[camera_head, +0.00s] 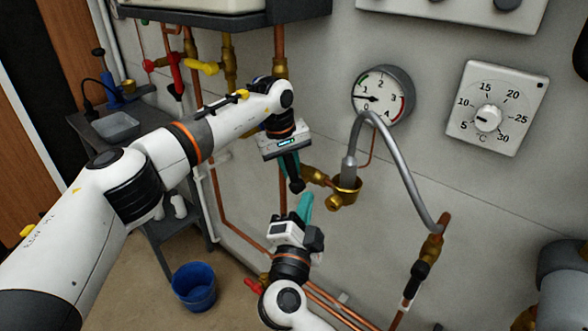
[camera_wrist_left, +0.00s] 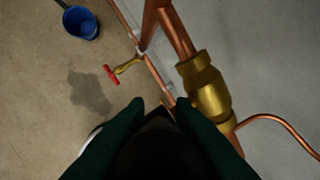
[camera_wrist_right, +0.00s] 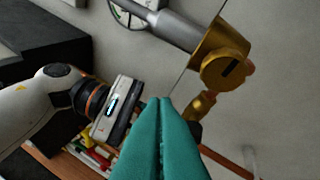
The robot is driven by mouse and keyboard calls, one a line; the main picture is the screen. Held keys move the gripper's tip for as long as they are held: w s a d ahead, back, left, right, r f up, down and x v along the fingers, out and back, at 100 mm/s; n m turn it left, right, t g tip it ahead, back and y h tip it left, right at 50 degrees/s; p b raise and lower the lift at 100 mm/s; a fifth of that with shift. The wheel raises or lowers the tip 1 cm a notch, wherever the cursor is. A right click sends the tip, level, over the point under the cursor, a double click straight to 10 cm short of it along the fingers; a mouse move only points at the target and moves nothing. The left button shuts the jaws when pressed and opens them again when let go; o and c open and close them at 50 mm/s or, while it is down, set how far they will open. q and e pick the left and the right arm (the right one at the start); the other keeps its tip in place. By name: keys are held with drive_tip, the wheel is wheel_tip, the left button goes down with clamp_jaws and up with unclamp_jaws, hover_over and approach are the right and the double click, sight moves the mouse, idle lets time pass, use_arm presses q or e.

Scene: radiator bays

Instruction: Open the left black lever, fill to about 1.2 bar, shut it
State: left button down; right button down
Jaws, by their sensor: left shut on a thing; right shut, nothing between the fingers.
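The left black lever (camera_head: 297,186) sits at the left end of the brass valve (camera_head: 316,175) by the grey hose's lower left end. My left gripper (camera_head: 291,174) is shut on this lever from above. In the left wrist view the dark lever (camera_wrist_left: 156,130) shows between the green fingers, with brass fittings beside it. My right gripper (camera_head: 307,200) is shut and empty, below and apart from the valve; its teal fingers (camera_wrist_right: 163,115) are together. The pressure gauge (camera_head: 383,96) has its needle pointing left, low on the scale; the exact value is too small to read.
A grey hose (camera_head: 392,150) arches from the brass cup fitting (camera_head: 346,188) to a second black-levered valve (camera_head: 420,270) at lower right. A thermostat dial (camera_head: 488,117) is on the wall. A blue bucket (camera_head: 194,286) stands on the floor, left of copper pipes.

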wheel_tip(320, 180, up, 7)
drive_tip(key=s+m+g, duration=0.2)
drive_tip(key=g+y, duration=0.2)
approach(294, 169)
drive_tip(key=w+d+r, duration=0.2)
drive_tip(key=w+d, duration=0.2)
use_arm(q)
drive_tip(key=shift+w, duration=0.1)
use_arm(e)
drive_tip(key=shift+n, duration=0.4)
drive_tip(key=shift+w+a+f, duration=0.4)
drive_tip(key=shift+w+a, duration=0.3)
drive_tip(key=shift+a, duration=0.05)
drive_tip(key=shift+w+a+f, duration=0.4)
drive_tip(key=shift+w+a, duration=0.3)
drive_tip(key=shift+a, duration=0.1)
